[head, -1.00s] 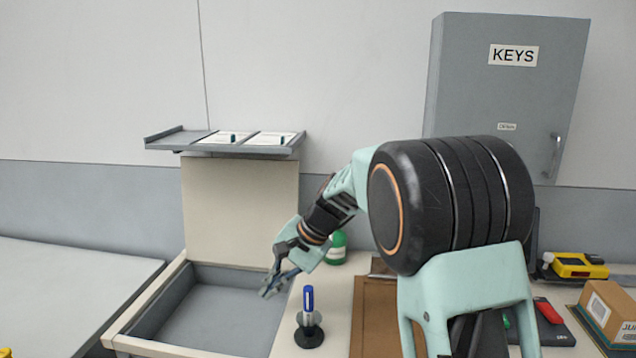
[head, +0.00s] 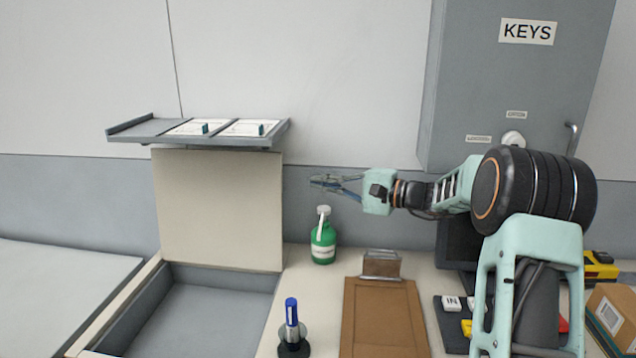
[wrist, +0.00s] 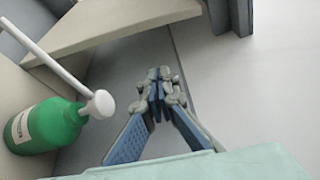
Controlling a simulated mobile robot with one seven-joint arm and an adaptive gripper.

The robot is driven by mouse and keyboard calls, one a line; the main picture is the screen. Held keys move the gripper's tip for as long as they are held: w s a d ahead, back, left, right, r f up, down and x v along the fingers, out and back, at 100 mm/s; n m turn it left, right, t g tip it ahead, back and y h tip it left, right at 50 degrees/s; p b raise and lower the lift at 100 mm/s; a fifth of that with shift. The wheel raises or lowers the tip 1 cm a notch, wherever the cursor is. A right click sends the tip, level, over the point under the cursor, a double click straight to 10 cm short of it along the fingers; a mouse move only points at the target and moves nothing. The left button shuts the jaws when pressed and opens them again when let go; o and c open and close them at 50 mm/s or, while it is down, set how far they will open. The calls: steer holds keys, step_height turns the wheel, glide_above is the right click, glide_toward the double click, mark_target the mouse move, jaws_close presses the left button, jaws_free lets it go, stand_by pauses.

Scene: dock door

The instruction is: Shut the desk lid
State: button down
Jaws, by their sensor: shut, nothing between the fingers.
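The desk lid (head: 218,212) is a cream panel standing upright at the back of the desk compartment, below the wall shelf. The grey open compartment (head: 205,312) in front of it looks empty. My gripper (head: 318,182) is shut and empty, pointing left, to the right of the lid and apart from it, above the green bottle. In the wrist view my gripper (wrist: 158,82) has its fingertips together, with the lid's edge (wrist: 120,25) beyond at the upper left.
A green pump bottle (head: 323,240) stands right of the lid, close under my gripper. A blue marker in a holder (head: 292,325), a brown clipboard (head: 385,315) and a key cabinet (head: 520,90) are nearby. A shelf (head: 200,131) with papers juts out above the lid.

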steer(key=p+x, duration=0.1)
steer(key=x, duration=0.7)
steer(key=s, duration=0.4)
steer(key=shift+s+a+r+p, duration=0.1)
steer(key=shift+s+r+p, duration=0.05)
steer(key=shift+r+p, duration=0.2)
steer(key=shift+f, duration=0.15)
